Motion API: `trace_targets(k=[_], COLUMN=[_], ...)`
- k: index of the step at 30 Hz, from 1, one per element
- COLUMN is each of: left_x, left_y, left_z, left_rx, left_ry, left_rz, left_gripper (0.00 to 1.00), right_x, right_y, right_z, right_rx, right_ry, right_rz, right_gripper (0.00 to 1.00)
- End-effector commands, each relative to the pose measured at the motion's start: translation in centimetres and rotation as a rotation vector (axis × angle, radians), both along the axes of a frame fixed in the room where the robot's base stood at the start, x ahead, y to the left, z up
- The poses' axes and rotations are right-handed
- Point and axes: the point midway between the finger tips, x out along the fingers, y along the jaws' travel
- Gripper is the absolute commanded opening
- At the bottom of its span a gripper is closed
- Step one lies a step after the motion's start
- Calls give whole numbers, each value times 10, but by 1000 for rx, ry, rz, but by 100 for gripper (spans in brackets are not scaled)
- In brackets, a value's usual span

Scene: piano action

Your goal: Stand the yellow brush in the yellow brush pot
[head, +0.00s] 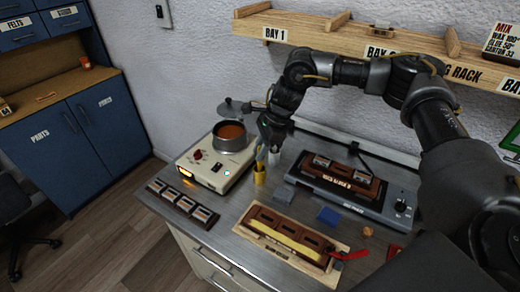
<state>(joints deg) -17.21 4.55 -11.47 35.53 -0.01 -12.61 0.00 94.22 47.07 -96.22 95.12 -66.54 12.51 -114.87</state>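A small yellow brush pot (259,177) stands upright on the bench, just right of the cream heater unit. My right gripper (266,150) points down right above the pot, its fingertips close to the pot's mouth. A thin yellowish piece (260,163), which looks like the yellow brush, shows between the fingers and the pot's mouth. It is too small to tell whether its lower end is inside the pot or whether the fingers grip it. My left gripper is out of view.
The heater (205,170) carries a pot of brown liquid (231,135), left of my gripper. A grey machine (335,195) stands to the right. A wooden tray (325,269), blue blocks (328,215) and a dark key strip (182,204) lie in front. A wooden shelf (330,38) runs along the wall.

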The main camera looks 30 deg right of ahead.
Motion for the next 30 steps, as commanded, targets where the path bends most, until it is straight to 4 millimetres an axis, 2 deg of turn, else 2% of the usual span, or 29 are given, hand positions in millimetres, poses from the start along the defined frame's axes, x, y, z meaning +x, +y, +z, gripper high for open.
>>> trace_targets(k=[1,3,14,17,24,30], left_x=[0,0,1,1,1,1], left_y=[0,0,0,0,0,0], left_z=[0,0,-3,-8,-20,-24], left_rx=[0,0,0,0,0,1], left_ry=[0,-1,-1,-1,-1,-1], left_rz=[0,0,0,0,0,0], left_gripper=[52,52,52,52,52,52], right_x=[0,0,0,-1,-6,-9], right_y=[0,0,-2,-8,-26,-36], right_z=[0,0,6,19,64,91], right_rx=[0,0,2,1,1,0], right_ry=[0,0,-1,-4,-5,-2], right_rz=[0,0,0,-1,0,-1], right_gripper=[29,36,36,36,36,36])
